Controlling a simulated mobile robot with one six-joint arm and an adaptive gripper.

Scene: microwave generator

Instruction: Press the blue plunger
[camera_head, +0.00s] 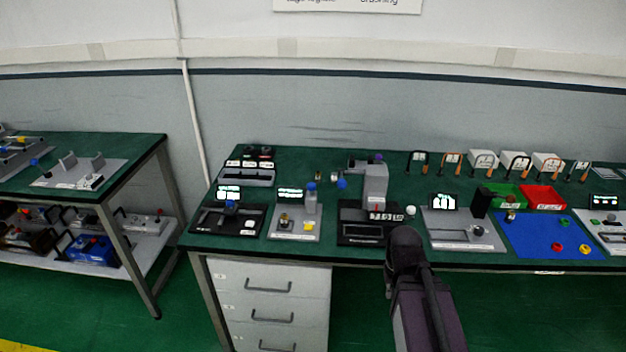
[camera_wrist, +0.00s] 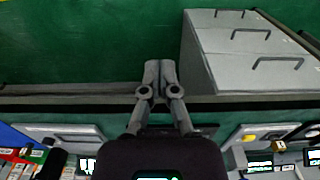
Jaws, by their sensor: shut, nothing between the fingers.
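Several small blue parts stand on the devices on the green bench, and I cannot tell for certain which is the plunger. One blue knob (camera_head: 342,184) is beside the grey upright device (camera_head: 375,183). Another blue cap (camera_head: 311,187) tops a small grey post to its left. A third blue part (camera_head: 230,204) is on the leftmost black device. My gripper (camera_wrist: 160,66) is shut and empty in the wrist view, over the bench's front edge with floor behind it. In the head view my dark arm rises in front of the bench, and the fingers cannot be made out.
A white drawer unit (camera_head: 270,298) stands under the bench; it also shows in the wrist view (camera_wrist: 225,62). Right of the grey device are a small display (camera_head: 443,202), a blue mat (camera_head: 545,240), and green and red bins (camera_head: 543,199). A second bench (camera_head: 125,152) stands left, across a floor gap.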

